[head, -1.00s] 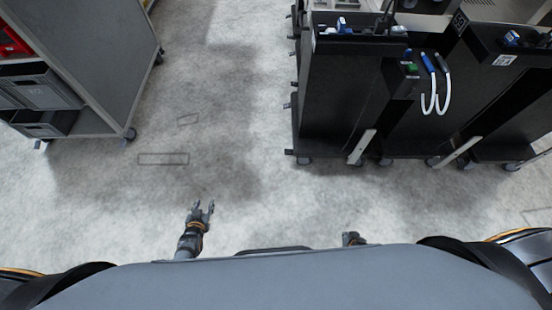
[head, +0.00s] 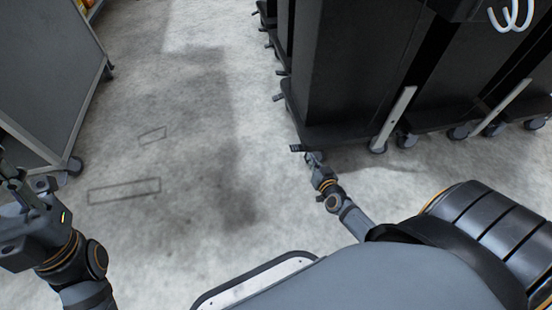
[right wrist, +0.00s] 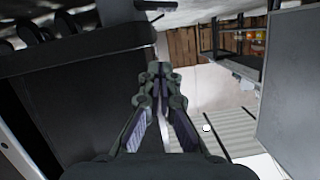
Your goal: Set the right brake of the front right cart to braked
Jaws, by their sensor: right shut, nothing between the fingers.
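The nearest tall black cart (head: 350,75) stands at the right in the head view, on small casters. A small dark brake pedal (head: 298,148) sticks out at its lower near-left corner. My right gripper (head: 314,158) is low beside that corner, close to the pedal; I cannot tell whether they touch. In the right wrist view my right gripper (right wrist: 160,72) is shut and empty, with a dark flat piece (right wrist: 150,6) past its tips and the cart's black side (right wrist: 85,110) at left. My left gripper (head: 28,188) is open and empty at the left edge.
More black carts (head: 440,90) stand in the row to the right, with light bars (head: 394,118) at their fronts. A grey cabinet on casters (head: 45,80) stands at the left. The floor between (head: 190,130) is clear.

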